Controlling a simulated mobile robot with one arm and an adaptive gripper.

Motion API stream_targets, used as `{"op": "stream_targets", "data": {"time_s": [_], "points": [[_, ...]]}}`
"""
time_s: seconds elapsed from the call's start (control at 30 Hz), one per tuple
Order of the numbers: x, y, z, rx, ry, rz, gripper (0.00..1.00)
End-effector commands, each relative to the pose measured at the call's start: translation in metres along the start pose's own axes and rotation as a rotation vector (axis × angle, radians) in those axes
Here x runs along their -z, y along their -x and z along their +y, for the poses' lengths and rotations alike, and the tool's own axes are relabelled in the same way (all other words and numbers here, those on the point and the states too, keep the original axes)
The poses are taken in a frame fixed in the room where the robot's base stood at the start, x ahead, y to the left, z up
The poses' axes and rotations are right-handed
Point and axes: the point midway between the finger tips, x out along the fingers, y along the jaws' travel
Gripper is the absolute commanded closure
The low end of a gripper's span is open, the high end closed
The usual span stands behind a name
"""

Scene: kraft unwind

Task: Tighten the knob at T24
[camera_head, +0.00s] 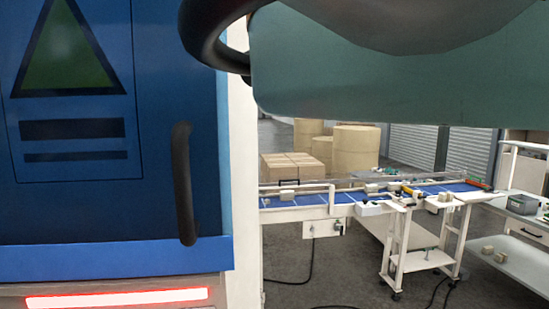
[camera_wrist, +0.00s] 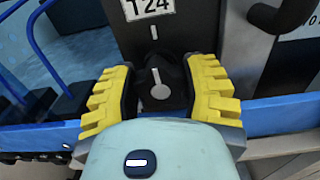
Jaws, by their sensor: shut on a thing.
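In the wrist view, a black knob (camera_wrist: 173,88) with a pale pointer mark sits below a white label (camera_wrist: 148,8) that reads as T24, with its first character partly cut off. A short white tick mark shows on the dark panel (camera_wrist: 186,30) between label and knob. My gripper (camera_wrist: 164,75) has ridged yellow fingers on both sides of the knob and is shut on it. The pointer mark is close to upright, its round end toward me. Neither knob nor fingers show in the head view.
A black curved handle (camera_wrist: 284,14) is right of the panel, near another label (camera_wrist: 303,22). Blue tubing (camera_wrist: 52,58) runs at left. In the head view, a blue cabinet door (camera_head: 90,190) with a black handle (camera_head: 183,185) stands close; a conveyor (camera_head: 345,196) and paper rolls (camera_head: 355,149) lie beyond.

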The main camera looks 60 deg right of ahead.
Motion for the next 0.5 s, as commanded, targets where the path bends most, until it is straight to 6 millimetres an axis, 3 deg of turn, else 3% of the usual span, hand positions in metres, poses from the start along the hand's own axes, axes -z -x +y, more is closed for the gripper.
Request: {"op": "stream_targets", "data": {"time_s": [0.17, 0.2, 0.37, 0.5], "points": [[0.0015, -0.0004, -0.0001, 0.0, 0.004, 0.004, 0.89], [0.0016, -0.0004, -0.0001, 0.0, 0.005, 0.004, 0.49], [0.0011, -0.0002, -0.0001, 0.0, 0.005, 0.003, 0.33], [0.0007, 0.0, 0.0, 0.0, 0.005, 0.002, 0.32]]}}
